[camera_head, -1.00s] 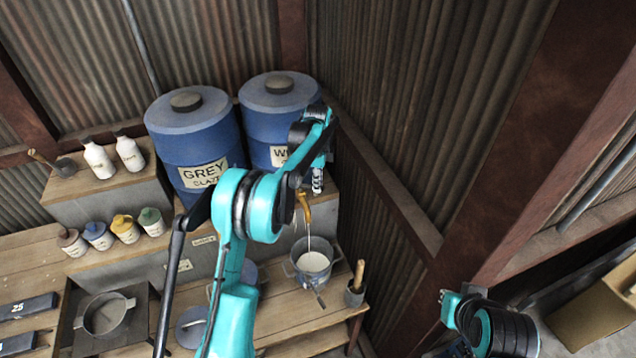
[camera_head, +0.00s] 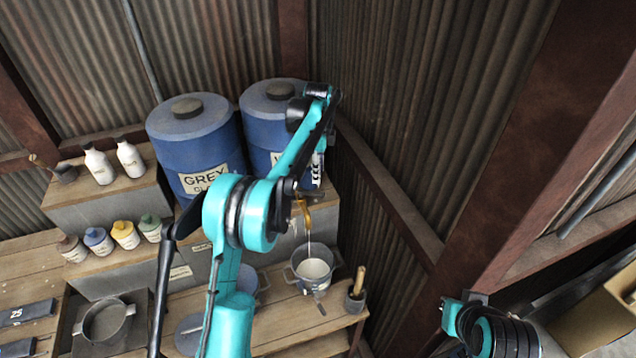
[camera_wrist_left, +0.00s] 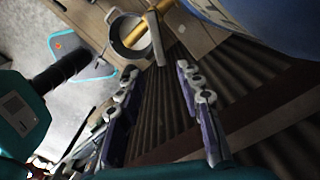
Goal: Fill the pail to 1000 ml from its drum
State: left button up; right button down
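The pail (camera_head: 296,276) stands on the low bench under a brass tap (camera_head: 303,218) and has pale liquid in it. A thin pale stream falls from the tap into it. The tap is on the right blue drum (camera_head: 258,135), whose label is mostly hidden by my left arm; a "W" shows in the earlier frame. My left gripper (camera_head: 317,172) is above the tap. In the left wrist view its fingers (camera_wrist_left: 158,72) are apart and empty, with the pail (camera_wrist_left: 119,45) and tap (camera_wrist_left: 134,43) beyond. My right arm shows at lower right; its fingers are unclear.
A blue "GREY" drum (camera_head: 190,145) stands left of the tapped drum. A small pot with a wooden handle (camera_head: 355,298) stands right of the pail. Bottles (camera_head: 130,158) and coloured jars (camera_head: 125,235) stand at left. A corrugated wall is close on the right.

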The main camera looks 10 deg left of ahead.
aim_at(311, 195)
pick_arm(q)
notch_tip(311, 195, up, 4)
jog(key=shift+f, duration=0.1)
jog(key=shift+c, duration=0.3)
jog(key=c, duration=0.5)
jog(key=shift+w+f+n, duration=0.1)
jog(key=shift+f+n, duration=0.05)
jog(key=shift+n, duration=0.25)
grip_shut()
notch_tip(311, 195, down, 12)
jog(key=w+n+t+b, duration=0.1)
jog(key=n+t+b, duration=0.2)
jog(key=n, duration=1.4)
jog(key=shift+w+d+t, duration=0.25)
jog(key=shift+t, duration=0.15)
